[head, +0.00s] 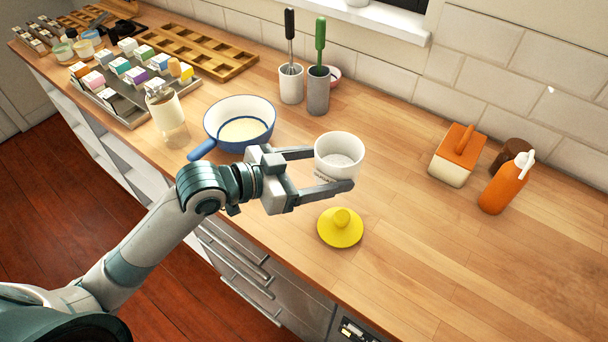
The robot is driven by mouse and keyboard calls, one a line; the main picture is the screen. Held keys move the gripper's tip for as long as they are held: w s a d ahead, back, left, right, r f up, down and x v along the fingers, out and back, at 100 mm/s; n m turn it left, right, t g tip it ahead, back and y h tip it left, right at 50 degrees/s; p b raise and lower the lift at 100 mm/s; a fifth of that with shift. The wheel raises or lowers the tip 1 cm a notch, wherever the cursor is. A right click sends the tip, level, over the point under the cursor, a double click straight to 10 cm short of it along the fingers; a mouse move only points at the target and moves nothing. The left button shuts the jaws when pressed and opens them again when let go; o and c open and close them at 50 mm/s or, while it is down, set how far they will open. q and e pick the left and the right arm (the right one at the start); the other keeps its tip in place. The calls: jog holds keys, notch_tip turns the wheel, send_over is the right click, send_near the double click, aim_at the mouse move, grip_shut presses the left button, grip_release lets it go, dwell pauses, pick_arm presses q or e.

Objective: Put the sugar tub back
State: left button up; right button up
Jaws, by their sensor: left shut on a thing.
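The sugar tub (338,160) is a white round tub, open at the top, with pale contents and dark lettering low on its side. My left gripper (335,168) reaches in from the left and is shut on the tub, one finger on each side. The tub is upright; I cannot tell whether its base touches the counter. A yellow lid with a knob (340,226) lies on the counter just in front of the tub, apart from it. My right gripper is not in view.
A blue pan (240,121) with pale yellow contents stands behind my left gripper. Two utensil holders (291,84) (318,92) stand near the wall. An orange-lidded box (453,157) and an orange bottle (502,188) stand right. A glass jar (164,104) and trays are left. The wooden counter (430,250) is clear at front right.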

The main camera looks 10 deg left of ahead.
pick_arm(q)
jog(key=w+a+f, duration=0.2)
jog(key=a, duration=0.1)
jog(key=w+a+f, duration=0.1)
jog(key=shift+w+a+f, duration=0.2)
jog(key=shift+a+f, duration=0.05)
jog(key=shift+a, duration=0.15)
jog(key=shift+w+a+f, duration=0.2)
jog(key=shift+a, duration=0.15)
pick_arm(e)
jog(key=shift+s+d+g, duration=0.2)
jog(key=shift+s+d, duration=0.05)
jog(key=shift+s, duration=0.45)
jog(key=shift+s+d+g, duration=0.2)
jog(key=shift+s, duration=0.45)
pick_arm(q)
notch_tip(320, 180, down, 4)
jog(key=shift+r+p, duration=0.25)
jog(key=shift+p, duration=0.4)
jog(key=shift+f, duration=0.25)
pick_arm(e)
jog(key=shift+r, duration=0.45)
pick_arm(q)
jog(key=shift+f, duration=0.1)
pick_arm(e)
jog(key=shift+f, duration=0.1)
pick_arm(q)
jog(key=o, duration=1.3)
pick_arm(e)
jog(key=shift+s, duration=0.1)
